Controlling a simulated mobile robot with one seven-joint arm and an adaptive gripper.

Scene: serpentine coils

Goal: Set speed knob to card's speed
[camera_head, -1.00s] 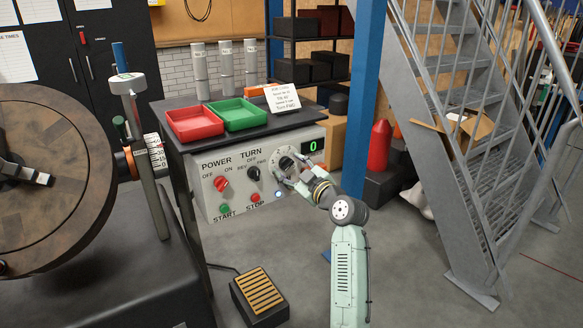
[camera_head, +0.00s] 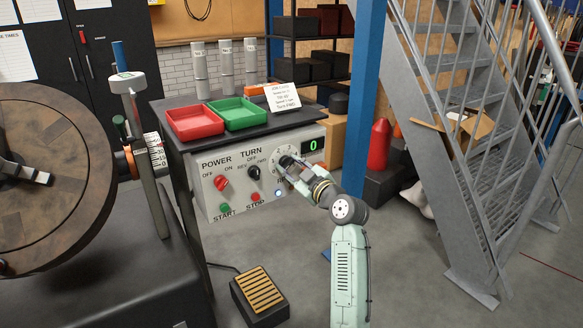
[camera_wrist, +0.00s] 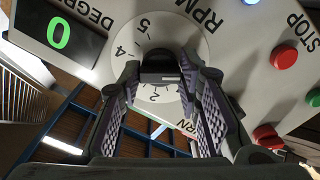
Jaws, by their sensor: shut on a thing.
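The speed knob (camera_wrist: 160,60) is a dark knob on a pale numbered RPM dial (camera_wrist: 139,32) on the grey control panel (camera_head: 215,205). My gripper (camera_head: 288,166) reaches it from the right. In the wrist view, the two ridged fingers of my gripper (camera_wrist: 161,75) are closed on either side of the knob. Digits such as 5, 4 and 2 show around the dial, but the knob's pointer is hidden, so its setting cannot be read. The white card (camera_head: 284,97) stands on top of the bench; its small print is too blurred to read surely.
A green-digit display (camera_head: 314,144) reads 0. The POWER knob (camera_head: 221,183) is red, the TURN knob (camera_head: 253,173) black, with the green START (camera_head: 225,208) and red STOP (camera_head: 255,197) buttons below. A red tray (camera_head: 194,124) and a green tray (camera_head: 239,114) sit above.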

